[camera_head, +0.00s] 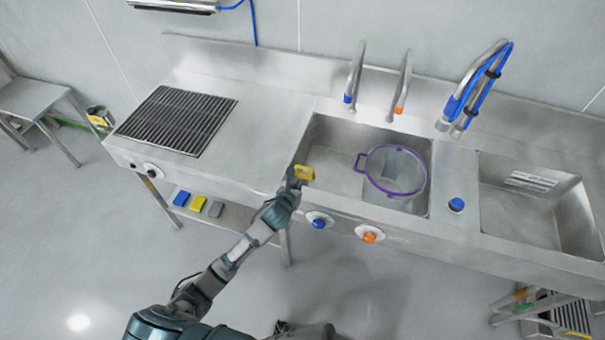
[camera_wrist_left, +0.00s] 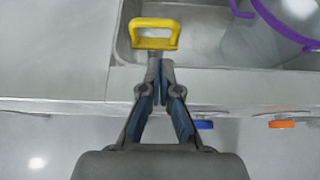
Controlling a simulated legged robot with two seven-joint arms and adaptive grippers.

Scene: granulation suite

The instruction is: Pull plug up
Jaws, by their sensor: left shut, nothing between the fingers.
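The plug shows as a yellow loop handle (camera_head: 305,173) at the front left corner of the left sink basin (camera_head: 335,170). In the left wrist view the yellow handle (camera_wrist_left: 155,44) stands just beyond my fingertips, with a short grey stem below it. My left gripper (camera_head: 295,181) is at the basin's front rim, close to the handle. In the left wrist view the fingers of my left gripper (camera_wrist_left: 161,68) are together with nothing between them. I cannot tell whether the fingertips touch the stem. My right gripper does not show.
A clear pitcher with a purple rim (camera_head: 368,178) stands in the same basin. Blue (camera_head: 319,223) and orange (camera_head: 369,237) knobs stick out on the front panel. Taps (camera_head: 401,85) rise behind the basin. The counter left of it (camera_head: 250,140) is clear up to a dark grate (camera_head: 177,118).

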